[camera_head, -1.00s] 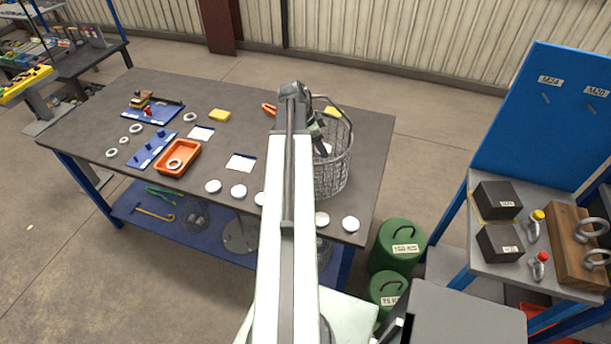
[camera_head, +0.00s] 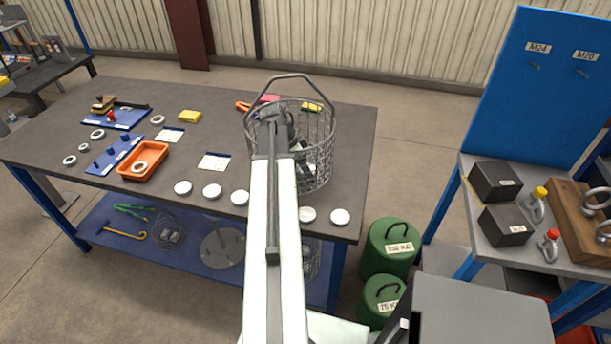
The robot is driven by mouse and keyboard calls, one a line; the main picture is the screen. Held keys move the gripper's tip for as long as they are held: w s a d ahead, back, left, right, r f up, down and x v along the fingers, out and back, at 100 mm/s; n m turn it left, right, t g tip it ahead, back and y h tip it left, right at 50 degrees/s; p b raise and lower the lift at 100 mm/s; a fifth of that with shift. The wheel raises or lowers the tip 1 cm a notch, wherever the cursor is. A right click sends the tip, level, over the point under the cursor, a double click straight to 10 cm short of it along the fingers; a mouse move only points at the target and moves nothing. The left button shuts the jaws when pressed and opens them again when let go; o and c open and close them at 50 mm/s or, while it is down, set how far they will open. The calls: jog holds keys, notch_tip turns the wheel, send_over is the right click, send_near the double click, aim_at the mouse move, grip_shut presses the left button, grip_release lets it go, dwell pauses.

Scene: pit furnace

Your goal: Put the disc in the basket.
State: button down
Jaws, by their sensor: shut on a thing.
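The wire basket (camera_head: 326,146) stands upright on the right part of the workbench, its handle raised. My arm reaches across the bench in front of it. My gripper (camera_head: 306,170) shows as dark parts against the basket's mesh, partly hidden behind my arm. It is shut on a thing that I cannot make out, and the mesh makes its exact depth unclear. White discs lie in a row along the bench's front edge: a left one (camera_head: 182,188), one beside it (camera_head: 212,191), and a right end one (camera_head: 340,217). My arm covers the middle of the row.
The grey workbench (camera_head: 60,130) holds an orange tray (camera_head: 143,160), blue boards, metal rings, white cards and a yellow block (camera_head: 190,117). Green weights (camera_head: 390,248) stand on the floor at right. A side table (camera_head: 575,255) with dark blocks and eyebolts is further right.

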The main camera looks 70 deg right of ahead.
jog(key=shift+d+f, duration=0.1)
jog(key=shift+f, duration=0.1)
jog(key=d, duration=0.4)
jog(key=shift+w+d, duration=0.15)
jog(key=shift+a+f+b, duration=0.2)
jog(key=shift+f+b, duration=0.4)
jog(key=shift+f, duration=0.25)
jog(key=shift+r, duration=0.3)
jog(key=shift+f, duration=0.25)
jog(key=c, duration=0.6)
grip_release()
jog(key=shift+a, duration=0.1)
jog(key=shift+r, duration=0.1)
